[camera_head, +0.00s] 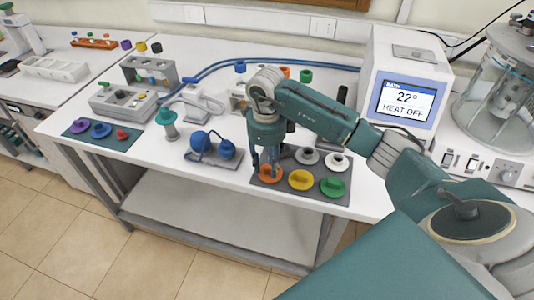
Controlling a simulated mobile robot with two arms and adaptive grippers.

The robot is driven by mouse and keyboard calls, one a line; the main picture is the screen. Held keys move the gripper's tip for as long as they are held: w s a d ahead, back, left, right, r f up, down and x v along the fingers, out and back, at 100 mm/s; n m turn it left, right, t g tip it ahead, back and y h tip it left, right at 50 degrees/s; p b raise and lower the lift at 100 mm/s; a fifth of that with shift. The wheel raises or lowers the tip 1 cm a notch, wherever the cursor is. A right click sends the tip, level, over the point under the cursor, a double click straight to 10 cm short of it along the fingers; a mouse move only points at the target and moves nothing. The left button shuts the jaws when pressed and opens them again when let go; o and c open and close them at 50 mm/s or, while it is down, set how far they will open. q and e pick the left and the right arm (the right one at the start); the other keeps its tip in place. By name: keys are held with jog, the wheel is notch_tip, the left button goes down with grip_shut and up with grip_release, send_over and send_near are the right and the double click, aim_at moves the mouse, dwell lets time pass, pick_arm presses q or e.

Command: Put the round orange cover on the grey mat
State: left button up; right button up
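The round orange cover (269,174) is at the front left corner of the grey mat (318,172), in line with the yellow and green covers. It looks to rest on the mat, but the contact is hard to see. My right gripper (269,167) points down right over the orange cover, its fingertips at the cover's top. The fingers hide part of the cover, and whether they grip it cannot be made out. My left gripper is out of view.
A yellow cover (300,180), a green cover (333,187), a grey cover (307,155) and a white cover (338,162) sit on the mat. Blue flasks (200,141) stand left of my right gripper. A heater with a screen (406,102) stands behind right.

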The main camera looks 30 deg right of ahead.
aim_at(267, 168)
notch_tip(267, 168, up, 12)
jog(key=b, duration=0.2)
jog(key=shift+b, duration=0.35)
jog(key=shift+a, duration=0.1)
